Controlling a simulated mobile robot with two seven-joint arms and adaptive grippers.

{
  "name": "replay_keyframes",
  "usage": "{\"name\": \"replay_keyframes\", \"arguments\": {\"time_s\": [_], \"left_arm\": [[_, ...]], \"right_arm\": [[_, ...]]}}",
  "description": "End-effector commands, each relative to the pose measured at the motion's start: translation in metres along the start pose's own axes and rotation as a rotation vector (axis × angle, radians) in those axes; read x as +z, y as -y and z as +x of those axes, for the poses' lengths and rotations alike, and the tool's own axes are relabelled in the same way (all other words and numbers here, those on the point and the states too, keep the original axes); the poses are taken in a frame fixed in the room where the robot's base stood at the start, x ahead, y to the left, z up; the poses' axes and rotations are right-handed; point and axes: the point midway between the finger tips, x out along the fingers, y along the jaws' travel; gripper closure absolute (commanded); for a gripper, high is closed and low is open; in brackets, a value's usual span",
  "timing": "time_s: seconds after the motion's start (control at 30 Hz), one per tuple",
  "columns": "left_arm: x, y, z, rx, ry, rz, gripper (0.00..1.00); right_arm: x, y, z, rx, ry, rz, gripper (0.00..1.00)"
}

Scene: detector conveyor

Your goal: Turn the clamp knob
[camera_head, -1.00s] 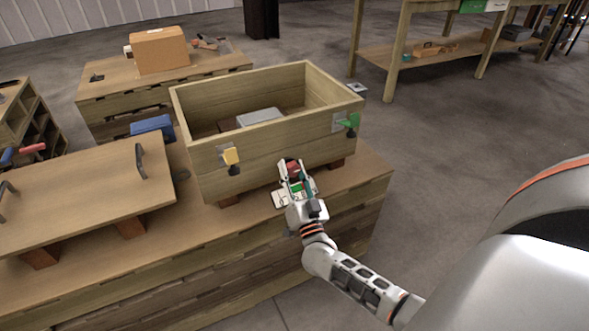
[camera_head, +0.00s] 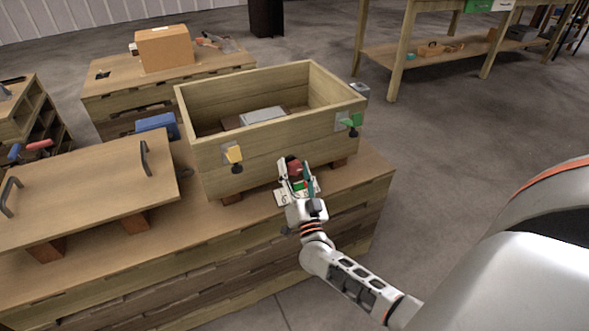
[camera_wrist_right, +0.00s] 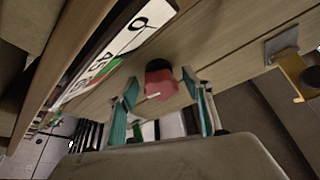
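The clamp knob (camera_head: 293,164) is a dark red knob low on the front of the open wooden box, partly hidden by my fingers. In the right wrist view the knob (camera_wrist_right: 160,82) is red with a dark base and a small white mark. My right gripper (camera_head: 295,172) is at the box front with its teal-padded fingers pointing at the knob. In the right wrist view the fingers (camera_wrist_right: 162,95) are open, one on each side of the knob, with gaps visible. My left gripper is in no view.
The wooden box (camera_head: 213,160) stands on a wooden bench. It has a yellow clamp (camera_head: 233,154) and a green clamp (camera_head: 352,121). A white label plate (camera_head: 284,197) lies under my gripper. A lid panel with black handles (camera_head: 80,195) lies to the left.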

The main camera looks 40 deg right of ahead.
Motion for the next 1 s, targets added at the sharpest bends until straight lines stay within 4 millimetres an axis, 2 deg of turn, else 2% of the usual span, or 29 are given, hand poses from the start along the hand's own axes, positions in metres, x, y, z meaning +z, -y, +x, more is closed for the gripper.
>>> {"name": "replay_keyframes", "arguments": {"time_s": [0.27,0.37,0.7,0.9,1.0], "left_arm": [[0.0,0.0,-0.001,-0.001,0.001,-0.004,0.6],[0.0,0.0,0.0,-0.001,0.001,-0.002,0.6],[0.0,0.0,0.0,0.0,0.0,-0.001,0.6],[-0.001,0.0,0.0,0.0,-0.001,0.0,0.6],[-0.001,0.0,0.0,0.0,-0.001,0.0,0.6]], "right_arm": [[0.0,0.0,-0.007,0.001,0.001,0.0,0.5],[0.001,-0.001,-0.021,0.002,0.003,0.001,0.5],[0.0,-0.001,-0.088,0.002,0.002,0.0,0.5],[0.0,0.0,-0.113,0.001,0.001,0.0,0.5],[0.0,0.0,-0.118,0.001,0.0,0.001,0.5]]}}
